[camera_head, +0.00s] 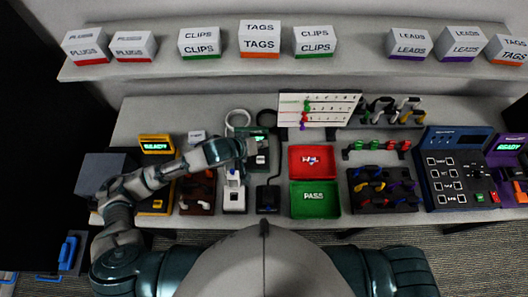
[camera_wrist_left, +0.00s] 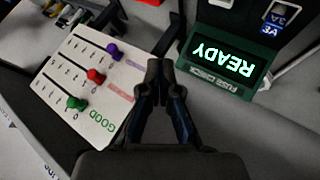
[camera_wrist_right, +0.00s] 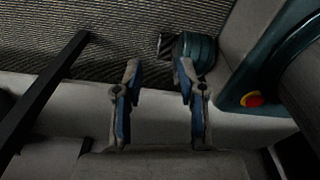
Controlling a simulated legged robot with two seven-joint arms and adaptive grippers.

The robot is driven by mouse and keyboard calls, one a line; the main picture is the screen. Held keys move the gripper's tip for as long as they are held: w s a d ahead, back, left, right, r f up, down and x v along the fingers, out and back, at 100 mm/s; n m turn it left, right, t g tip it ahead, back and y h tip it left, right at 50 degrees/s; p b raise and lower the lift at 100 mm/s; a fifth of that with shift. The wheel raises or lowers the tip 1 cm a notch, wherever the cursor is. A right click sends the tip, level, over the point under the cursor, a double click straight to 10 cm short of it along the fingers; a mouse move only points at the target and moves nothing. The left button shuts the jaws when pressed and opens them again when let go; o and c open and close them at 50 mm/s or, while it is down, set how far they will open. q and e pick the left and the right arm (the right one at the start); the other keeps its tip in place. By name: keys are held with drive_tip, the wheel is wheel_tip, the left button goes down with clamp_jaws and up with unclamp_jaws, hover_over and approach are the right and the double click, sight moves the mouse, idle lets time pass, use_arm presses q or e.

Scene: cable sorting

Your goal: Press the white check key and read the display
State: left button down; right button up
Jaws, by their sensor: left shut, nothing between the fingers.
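The green fuse check unit (camera_wrist_left: 215,65) shows READY on its lit display (camera_wrist_left: 225,57), upside down in the left wrist view. In the head view the unit (camera_head: 262,162) sits mid-table, partly behind my left gripper (camera_head: 252,147). My left gripper is shut and empty; in its wrist view the fingertips (camera_wrist_left: 162,75) meet between the unit and a white slider board (camera_wrist_left: 75,85). I cannot make out the white check key for certain. My right gripper (camera_wrist_right: 155,90) is open and empty, above the floor and a pale edge; it is not seen in the head view.
A red tray (camera_head: 312,160) and a green PASS tray (camera_head: 315,199) lie right of the unit. A white device (camera_head: 234,194) and a dark one (camera_head: 267,198) stand in front. Another READY display (camera_head: 157,147) is at left. Labelled boxes line the shelf (camera_head: 350,67) behind.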

use_arm(q)
drive_tip(key=a, duration=0.2)
drive_tip(key=b, duration=0.6)
hover_over(260, 160)
wheel_tip(260, 160, down, 4)
drive_tip(key=shift+d+f, duration=0.15)
drive_tip(key=shift+f, duration=0.1)
use_arm(e)
wheel_tip(260, 160, down, 6)
use_arm(q)
drive_tip(key=shift+f+b, duration=0.95)
drive_tip(key=shift+b, duration=0.3)
drive_tip(key=shift+a+f, duration=0.55)
drive_tip(key=shift+f, duration=0.2)
drive_tip(key=shift+a+f, duration=0.3)
drive_tip(key=shift+f, duration=0.05)
drive_tip(key=shift+d+f, duration=0.1)
drive_tip(key=shift+d, duration=0.85)
drive_tip(key=shift+a, duration=0.8)
use_arm(e)
drive_tip(key=shift+w+a, duration=0.4)
drive_tip(key=shift+w, duration=0.45)
drive_tip(key=shift+w+a, duration=0.45)
drive_tip(key=shift+w, duration=0.4)
drive_tip(key=shift+w+a, duration=0.4)
drive_tip(key=shift+w, duration=0.45)
use_arm(q)
drive_tip(key=shift+d, duration=0.65)
use_arm(e)
drive_tip(key=shift+d, duration=0.45)
